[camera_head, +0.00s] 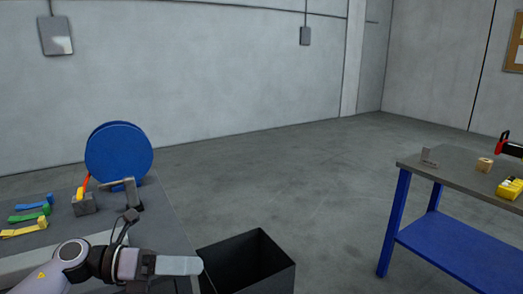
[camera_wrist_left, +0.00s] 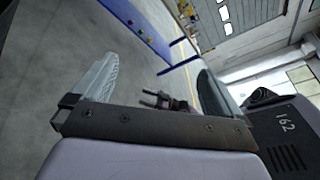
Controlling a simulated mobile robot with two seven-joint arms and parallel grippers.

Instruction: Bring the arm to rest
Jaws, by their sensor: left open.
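My left gripper (camera_head: 180,265) is at the bottom left of the head view, over the near right corner of the grey table. Its fingers overlap from that side. In the left wrist view my left gripper (camera_wrist_left: 160,88) shows two fingers wide apart with nothing between them. A small dark two-pronged shape (camera_wrist_left: 168,101) shows beyond the fingers; it may be my right gripper, but it is too small to tell. The head view shows no right gripper.
The grey table (camera_head: 165,225) holds a blue disc (camera_head: 118,153), a grey block (camera_head: 84,204) and coloured strips (camera_head: 30,215). An open black bin (camera_head: 272,275) stands right of the gripper. A blue-legged workbench (camera_head: 452,183) is at right. Open floor lies between.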

